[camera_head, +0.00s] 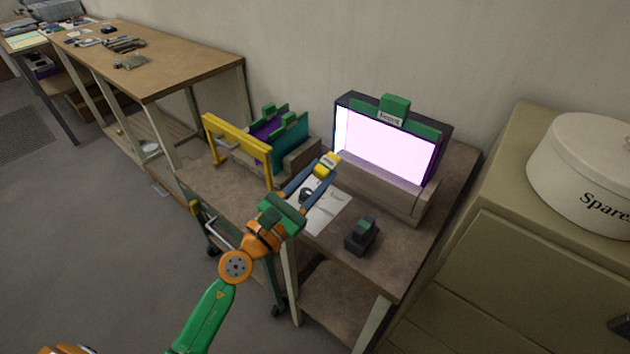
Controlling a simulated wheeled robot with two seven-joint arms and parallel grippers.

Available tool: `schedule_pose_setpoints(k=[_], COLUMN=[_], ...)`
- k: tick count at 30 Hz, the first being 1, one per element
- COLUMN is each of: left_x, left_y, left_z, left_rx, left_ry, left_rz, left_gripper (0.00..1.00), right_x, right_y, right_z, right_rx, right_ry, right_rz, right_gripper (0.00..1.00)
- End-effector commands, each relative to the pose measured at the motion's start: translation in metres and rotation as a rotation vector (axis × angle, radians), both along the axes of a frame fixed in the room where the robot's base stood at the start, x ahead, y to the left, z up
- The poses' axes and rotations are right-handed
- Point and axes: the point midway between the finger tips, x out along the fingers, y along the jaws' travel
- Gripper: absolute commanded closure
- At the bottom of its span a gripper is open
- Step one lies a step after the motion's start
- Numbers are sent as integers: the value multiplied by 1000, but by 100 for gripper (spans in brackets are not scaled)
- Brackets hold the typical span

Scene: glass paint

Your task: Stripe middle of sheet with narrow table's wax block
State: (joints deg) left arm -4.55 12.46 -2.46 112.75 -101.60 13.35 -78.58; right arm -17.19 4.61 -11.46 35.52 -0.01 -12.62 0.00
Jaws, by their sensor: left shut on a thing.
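My left gripper (322,172) is shut on a small yellow block (328,163) with a pale label. It holds the block above the narrow table (378,258), in front of the lower left of a lit stand. The stand has a dark frame, a wooden base (385,193) and a green clip on top with a label. A bright pinkish-white sheet (388,146) stands upright in it, with a paler strip at its left edge. I see no clear stripe across the sheet's middle. I cannot tell whether the block touches the stand. My right gripper is not in view.
A dark block-shaped tool (362,236) and white paper (326,207) lie on the table. A rack with purple and teal sheets (286,148) and a yellow frame (237,139) stand left. A cabinet with a white tin (585,165) is right; a long workbench (150,65) is back left.

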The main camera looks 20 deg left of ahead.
Motion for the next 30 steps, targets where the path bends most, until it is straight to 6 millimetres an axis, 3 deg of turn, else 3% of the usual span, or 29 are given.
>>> schedule_pose_setpoints(k=[14, 24, 30], left_x=[11, 45, 64], left_y=[-5, -17, -24], left_z=[3, 16, 15], left_rx=[2, 38, 60], left_ry=[4, 108, 168], left_rz=[-3, -2, -1], left_gripper=[100, 100, 100], right_x=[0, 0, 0], right_y=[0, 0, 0], right_z=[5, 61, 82], right_rx=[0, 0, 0], right_ry=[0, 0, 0], right_rz=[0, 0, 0], right_gripper=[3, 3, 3])
